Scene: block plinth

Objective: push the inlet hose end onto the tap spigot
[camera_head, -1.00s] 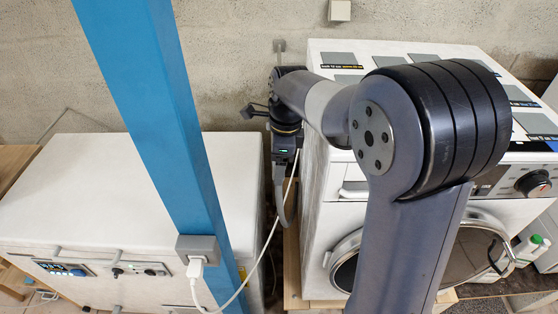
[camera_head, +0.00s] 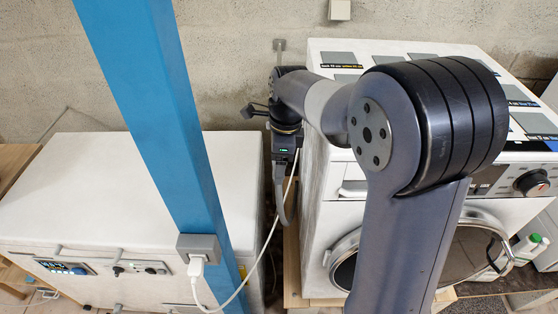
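My gripper (camera_head: 283,180) points down into the narrow gap between the white chest on the left and the washing machine (camera_head: 325,205) on the right. Its fingers are small and partly hidden in shadow, so I cannot tell whether they are open or shut. A grey curved piece (camera_head: 288,212) hangs at the gripper's lower end; I cannot tell whether it is the inlet hose or part of the gripper. I cannot make out the hose end or the tap spigot. A small grey fitting with a pipe (camera_head: 279,46) is on the wall behind my arm.
The white chest (camera_head: 90,185) fills the left. A blue post (camera_head: 160,110) with a socket (camera_head: 198,246) stands before it. A white cable (camera_head: 262,255) runs from its plug up towards my gripper. A green-capped bottle (camera_head: 532,242) stands at the right. The gap is tight.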

